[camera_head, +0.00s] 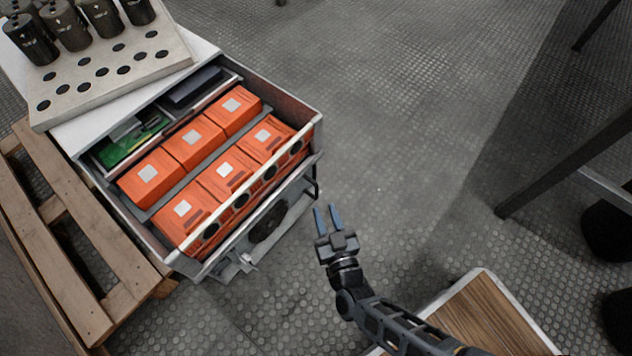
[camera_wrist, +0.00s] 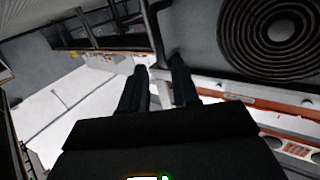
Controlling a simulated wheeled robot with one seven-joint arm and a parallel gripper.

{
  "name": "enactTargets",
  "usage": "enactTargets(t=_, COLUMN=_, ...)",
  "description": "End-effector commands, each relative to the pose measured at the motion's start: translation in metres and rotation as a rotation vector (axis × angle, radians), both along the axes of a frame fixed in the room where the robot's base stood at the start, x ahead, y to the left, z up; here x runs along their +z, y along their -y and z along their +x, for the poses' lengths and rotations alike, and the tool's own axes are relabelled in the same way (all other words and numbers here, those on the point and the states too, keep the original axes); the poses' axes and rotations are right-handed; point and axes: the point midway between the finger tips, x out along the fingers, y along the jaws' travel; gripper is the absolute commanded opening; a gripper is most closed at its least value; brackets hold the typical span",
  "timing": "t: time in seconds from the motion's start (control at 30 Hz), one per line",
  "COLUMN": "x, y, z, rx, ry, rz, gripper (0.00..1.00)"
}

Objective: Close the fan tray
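The fan tray (camera_head: 262,232) sticks out from the lower front of the cabinet, under the orange boxes. Its round dark fan grille (camera_head: 268,222) faces up and also shows in the wrist view (camera_wrist: 278,32). My gripper (camera_head: 327,208) is open, just right of the tray's outer corner and near a dark handle (camera_head: 314,186). In the wrist view, a grey bar (camera_wrist: 154,38) runs up from between my spread fingers (camera_wrist: 158,68). I cannot tell whether the fingers touch it.
The cabinet (camera_head: 300,104) holds several orange boxes (camera_head: 184,214) and a green board (camera_head: 134,138). A board with black cylinders (camera_head: 122,66) lies on top. A wooden pallet (camera_head: 60,200) is at left, a table leg (camera_head: 560,165) at right. The floor (camera_head: 400,120) between is clear.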

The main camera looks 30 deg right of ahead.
Motion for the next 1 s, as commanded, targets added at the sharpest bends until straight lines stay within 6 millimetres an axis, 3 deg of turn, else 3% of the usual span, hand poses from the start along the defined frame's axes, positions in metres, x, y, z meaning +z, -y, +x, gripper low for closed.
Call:
enactTargets(t=0.17, x=0.001, y=-0.002, z=0.003, rx=0.003, ry=0.030, rz=-0.061, gripper=0.30)
enactTargets(t=0.63, x=0.001, y=0.016, z=0.064, rx=0.001, ry=0.030, rz=-0.057, gripper=0.30)
enactTargets(t=1.0, x=0.002, y=0.018, z=0.073, rx=0.002, ry=0.028, rz=-0.057, gripper=0.30)
